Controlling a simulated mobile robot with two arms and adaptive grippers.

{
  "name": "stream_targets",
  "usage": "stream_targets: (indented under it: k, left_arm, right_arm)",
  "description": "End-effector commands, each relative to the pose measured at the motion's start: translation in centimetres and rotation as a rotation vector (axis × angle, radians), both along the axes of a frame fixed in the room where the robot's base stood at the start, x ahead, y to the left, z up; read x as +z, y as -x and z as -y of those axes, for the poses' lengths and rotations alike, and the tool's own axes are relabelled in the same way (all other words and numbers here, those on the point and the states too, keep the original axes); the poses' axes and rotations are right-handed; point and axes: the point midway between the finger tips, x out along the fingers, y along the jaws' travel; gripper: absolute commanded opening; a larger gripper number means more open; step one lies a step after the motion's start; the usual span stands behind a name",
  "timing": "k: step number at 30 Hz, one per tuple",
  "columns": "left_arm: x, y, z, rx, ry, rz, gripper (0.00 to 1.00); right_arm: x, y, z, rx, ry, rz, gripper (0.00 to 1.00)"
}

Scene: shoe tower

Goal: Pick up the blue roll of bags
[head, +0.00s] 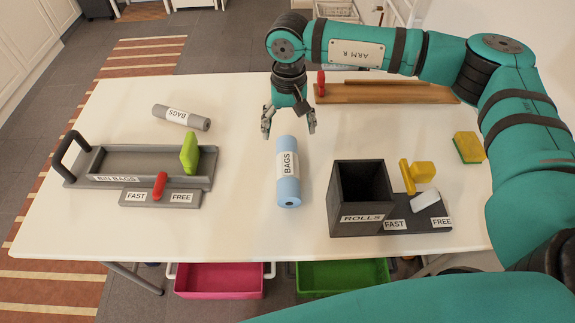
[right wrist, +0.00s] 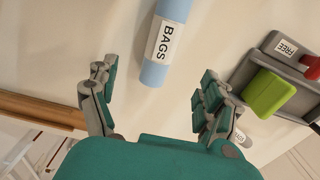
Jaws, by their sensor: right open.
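The blue roll of bags (head: 288,188) lies on the white table in the middle, its long side running from back to front, with a white BAGS label. It also shows in the right wrist view (right wrist: 156,73), beyond and between my fingertips. My right gripper (head: 288,126) is open and empty, near the back end of the roll in the head view. In the right wrist view my right gripper (right wrist: 157,92) has its two fingers spread apart, with nothing held. My left gripper is not in view.
A grey roll (head: 181,117) lies at the back left, near the grey BIN BAGS tray (head: 75,180) with a green lever. Right of the blue roll stands a dark ROLLS box (head: 345,222). A wooden rack (head: 390,97) and a yellow sponge (head: 468,147) lie farther off.

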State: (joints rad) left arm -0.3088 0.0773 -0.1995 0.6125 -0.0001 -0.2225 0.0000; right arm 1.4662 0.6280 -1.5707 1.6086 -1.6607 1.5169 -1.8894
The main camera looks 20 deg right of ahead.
Motion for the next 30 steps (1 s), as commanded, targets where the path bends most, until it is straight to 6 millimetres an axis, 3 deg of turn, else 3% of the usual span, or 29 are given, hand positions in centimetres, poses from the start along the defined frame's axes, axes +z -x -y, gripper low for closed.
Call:
stream_targets:
  k: [9,16,24,30]
  left_arm:
    - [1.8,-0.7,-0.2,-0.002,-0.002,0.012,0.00]
    - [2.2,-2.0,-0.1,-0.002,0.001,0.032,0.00]
    - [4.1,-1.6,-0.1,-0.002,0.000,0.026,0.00]
    - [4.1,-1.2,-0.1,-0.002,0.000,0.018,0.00]
  right_arm:
    - [-6.6,0.2,-0.1,-0.001,-0.002,-0.004,0.82]
    - [-8.8,0.1,-0.2,0.000,-0.004,0.000,0.82]
    - [-11.7,1.3,-0.7,0.001,-0.003,-0.004,0.82]
    - [-13.9,1.1,-0.7,-0.001,-0.004,-0.001,0.82]
